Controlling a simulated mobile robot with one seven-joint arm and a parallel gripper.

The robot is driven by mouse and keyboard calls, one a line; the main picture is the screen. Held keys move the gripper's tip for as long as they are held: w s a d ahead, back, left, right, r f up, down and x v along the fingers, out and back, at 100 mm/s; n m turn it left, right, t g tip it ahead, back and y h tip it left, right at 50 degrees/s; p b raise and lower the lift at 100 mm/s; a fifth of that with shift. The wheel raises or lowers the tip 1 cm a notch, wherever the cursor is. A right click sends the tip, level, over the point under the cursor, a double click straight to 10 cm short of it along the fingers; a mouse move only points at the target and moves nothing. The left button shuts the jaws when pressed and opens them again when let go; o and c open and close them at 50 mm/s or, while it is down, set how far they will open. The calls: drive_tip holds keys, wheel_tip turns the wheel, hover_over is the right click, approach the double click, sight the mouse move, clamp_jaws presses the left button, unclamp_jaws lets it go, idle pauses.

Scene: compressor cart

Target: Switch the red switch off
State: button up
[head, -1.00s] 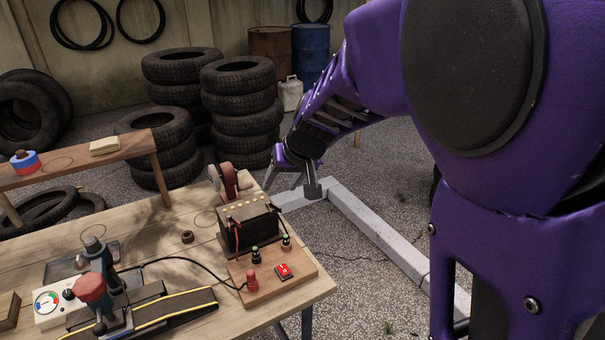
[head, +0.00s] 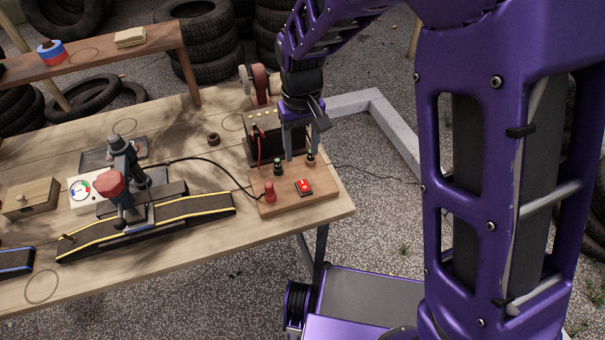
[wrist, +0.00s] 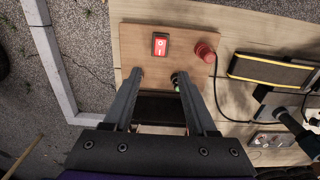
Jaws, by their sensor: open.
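The red rocker switch (head: 304,187) sits on a small wooden board (head: 325,196) at the table's right front corner. In the wrist view the switch (wrist: 160,44) shows white 0 and I marks in a dark frame; I cannot tell which side is pressed. My gripper (head: 300,156) is open and points down over the back of the board, just behind the switch. In the wrist view my gripper's fingertips (wrist: 160,77) are spread either side of the switch's line, short of it, with nothing between them. The fingers partly hide the terminal posts.
A red knob (head: 270,192) with a black cable stands left of the switch. Two terminal posts (head: 278,167) and a dark battery box (head: 262,140) are close to my gripper. A yellow-edged ramp (head: 205,206) with a clamp-like tool lies further left. The board's front is clear.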

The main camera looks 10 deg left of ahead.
sight(302, 182)
wheel_tip(302, 182, down, 10)
drive_tip(key=shift+f+b, duration=0.1)
drive_tip(key=shift+b, duration=0.35)
clamp_jaws()
